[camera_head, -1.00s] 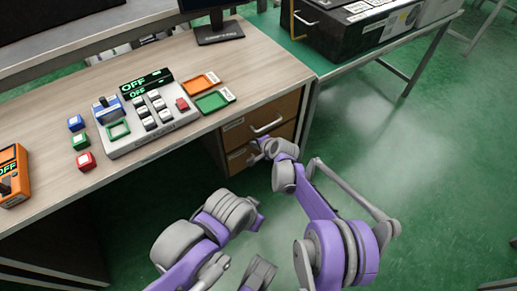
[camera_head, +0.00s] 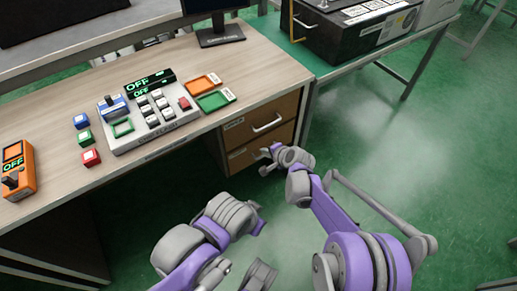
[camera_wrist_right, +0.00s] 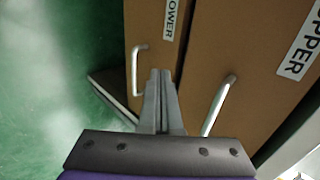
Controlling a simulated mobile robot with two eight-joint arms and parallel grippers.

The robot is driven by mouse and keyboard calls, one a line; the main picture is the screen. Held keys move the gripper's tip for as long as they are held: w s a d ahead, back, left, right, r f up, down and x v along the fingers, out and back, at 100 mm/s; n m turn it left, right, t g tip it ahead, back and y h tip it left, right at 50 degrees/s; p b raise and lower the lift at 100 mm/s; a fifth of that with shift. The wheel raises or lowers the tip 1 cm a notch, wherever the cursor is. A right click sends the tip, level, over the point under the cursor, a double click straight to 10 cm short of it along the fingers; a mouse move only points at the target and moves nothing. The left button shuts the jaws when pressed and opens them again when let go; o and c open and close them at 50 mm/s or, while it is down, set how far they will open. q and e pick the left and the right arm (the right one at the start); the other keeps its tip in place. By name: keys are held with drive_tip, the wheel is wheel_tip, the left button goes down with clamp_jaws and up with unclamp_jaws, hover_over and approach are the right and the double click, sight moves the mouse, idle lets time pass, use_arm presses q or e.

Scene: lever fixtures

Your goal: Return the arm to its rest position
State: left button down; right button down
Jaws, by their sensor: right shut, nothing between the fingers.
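My right arm, purple and grey, reaches from the lower right toward the desk drawers. Its gripper (camera_head: 265,160) is in front of the drawer unit, near the lower drawer, in the head view. In the right wrist view the gripper's fingers (camera_wrist_right: 160,72) are together and empty. They point at the brown drawer fronts, between the handle of the lower drawer (camera_wrist_right: 136,68) and the handle of the upper drawer (camera_wrist_right: 219,104). Both drawers look shut. My left arm (camera_head: 215,230) is folded at the bottom centre; its fingers cannot be made out.
The desk (camera_head: 60,150) holds a control panel (camera_head: 150,120) with an OFF display, small coloured blocks, two trays and an orange lever box (camera_head: 17,170). A black case (camera_head: 350,30) sits on a green table to the right. The green floor beside the drawers is clear.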

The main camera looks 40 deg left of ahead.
use_arm(q)
drive_tip(key=shift+a+r+p, duration=0.1)
drive_tip(key=shift+r+p, duration=0.35)
drive_tip(key=shift+r, duration=0.25)
use_arm(e)
drive_tip(key=v, duration=0.5)
drive_tip(key=shift+d+r, duration=0.15)
drive_tip(key=shift+r, duration=0.05)
drive_tip(key=shift+d, duration=0.1)
